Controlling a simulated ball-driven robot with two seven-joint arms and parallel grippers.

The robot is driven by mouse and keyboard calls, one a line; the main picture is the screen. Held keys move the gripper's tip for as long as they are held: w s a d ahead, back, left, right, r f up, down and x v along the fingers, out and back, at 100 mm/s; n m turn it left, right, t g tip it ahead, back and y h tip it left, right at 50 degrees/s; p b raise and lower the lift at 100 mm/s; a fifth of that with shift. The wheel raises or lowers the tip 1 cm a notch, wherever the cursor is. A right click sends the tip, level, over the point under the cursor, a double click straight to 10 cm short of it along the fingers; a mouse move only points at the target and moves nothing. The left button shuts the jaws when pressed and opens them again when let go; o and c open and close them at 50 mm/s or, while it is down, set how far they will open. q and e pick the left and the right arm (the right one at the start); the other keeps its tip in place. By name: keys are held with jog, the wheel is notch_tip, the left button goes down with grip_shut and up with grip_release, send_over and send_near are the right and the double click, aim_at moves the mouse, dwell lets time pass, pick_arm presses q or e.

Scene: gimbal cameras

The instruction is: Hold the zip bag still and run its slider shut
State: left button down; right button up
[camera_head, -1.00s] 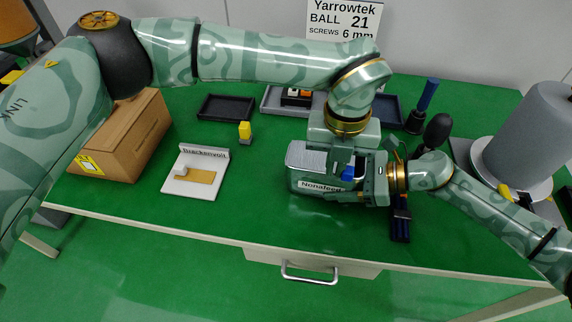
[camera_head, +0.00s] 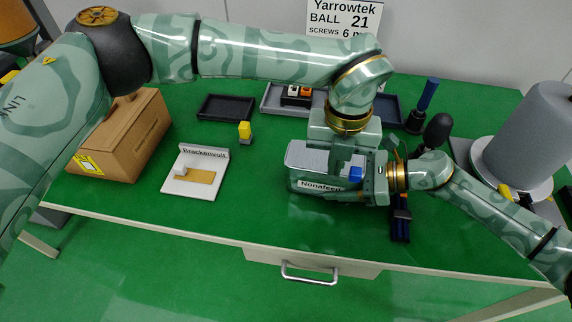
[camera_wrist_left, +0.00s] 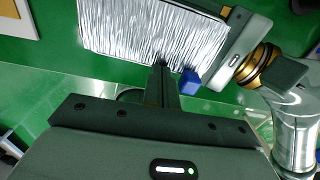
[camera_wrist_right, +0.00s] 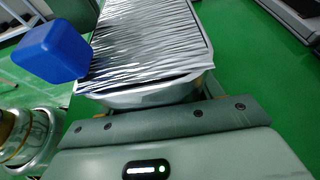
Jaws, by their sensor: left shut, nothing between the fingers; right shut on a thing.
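The zip bag, silver and ribbed on top, lies on the table (camera_head: 312,158) with a "Nonafeed" label on its front side. It also shows in the left wrist view (camera_wrist_left: 140,30) and the right wrist view (camera_wrist_right: 150,35). The blue slider (camera_head: 355,173) sits on its near edge, towards the right end. My left gripper (camera_wrist_left: 163,72) is shut and empty, its fingertips just left of the slider (camera_wrist_left: 190,82); I cannot tell if they touch. My right gripper (camera_head: 378,184) is shut on the bag's right end. The slider (camera_wrist_right: 50,50) is apart from it. The zip track is mostly hidden.
A grey cylinder (camera_head: 525,125) stands right. Table is clear between board and bag.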

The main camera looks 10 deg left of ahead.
pick_arm(q)
jog(key=shift+r, duration=3.3)
pick_arm(e)
jog(key=shift+f, duration=0.15)
pick_arm(q)
jog(key=shift+d, duration=0.1)
pick_arm(e)
jog(key=o, duration=0.8)
jog(key=shift+o, duration=0.7)
jog(key=shift+d, duration=0.15)
